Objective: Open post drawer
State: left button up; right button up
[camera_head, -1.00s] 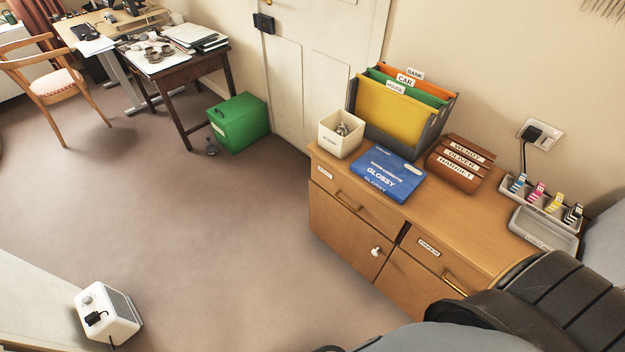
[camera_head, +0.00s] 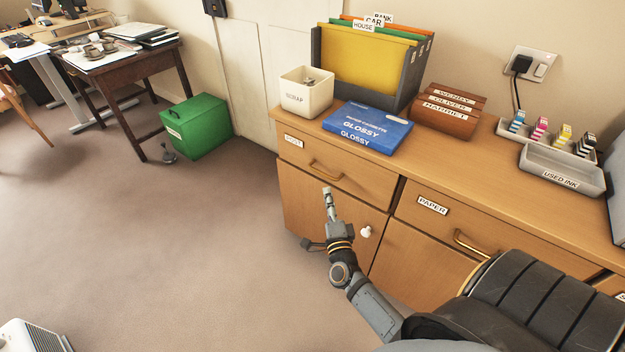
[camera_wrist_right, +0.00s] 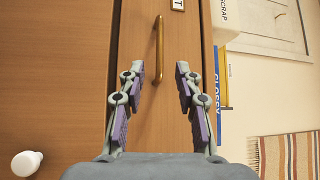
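The post drawer (camera_head: 352,180) is the top left drawer of the wooden cabinet, marked POST, and it is shut. Its brass handle (camera_head: 326,171) also shows upright in the right wrist view (camera_wrist_right: 158,50). My right gripper (camera_head: 327,191) is in front of the drawer, just below the handle in the head view. In the right wrist view the gripper (camera_wrist_right: 160,70) is open and empty, with one finger on each side of the handle's lower part. I cannot tell whether the fingertips reach around it. My left gripper is not in view.
A white cupboard knob (camera_head: 365,232) is close to my right wrist. The paper drawer (camera_head: 410,220) is to the right, shut. On top stand a scrap pot (camera_head: 305,97), a blue glossy box (camera_head: 362,130) and a file holder (camera_head: 398,85).

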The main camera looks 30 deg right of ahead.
aim_at(322, 172)
pick_arm(q)
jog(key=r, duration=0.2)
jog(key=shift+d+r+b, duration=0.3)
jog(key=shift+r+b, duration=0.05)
jog(key=shift+b, duration=0.05)
pick_arm(e)
jog(key=x, duration=1)
jog(key=shift+w, duration=0.1)
jog(key=shift+c, duration=0.4)
jog(key=shift+f, duration=0.1)
grip_shut()
